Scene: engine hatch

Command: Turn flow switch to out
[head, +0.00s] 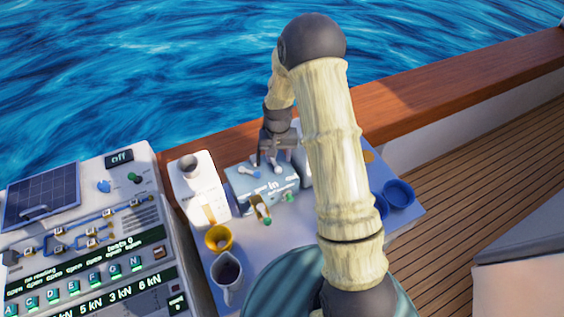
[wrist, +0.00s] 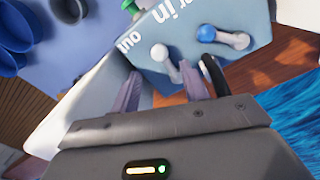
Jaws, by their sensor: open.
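A pale blue box (head: 256,195) marked "in" stands on the light table. In the wrist view, the box (wrist: 185,65) shows the words "in" and "out" and two short levers on its top. One lever has a white knob (wrist: 160,53); the other has a blue knob (wrist: 207,33). I cannot tell which lever is the flow switch. My gripper (head: 272,160) is open above the back of the box. In the wrist view, the fingers of my gripper (wrist: 162,88) are apart, one each side of the white-knobbed lever's base end. Contact cannot be told.
A white machine (head: 200,185) stands left of the box. A yellow cup (head: 219,238) and a pitcher (head: 228,275) are in front. Blue bowls (head: 399,194) lie right. A control panel (head: 85,230) reading "off" is at far left. A wooden rail (head: 430,90) runs behind.

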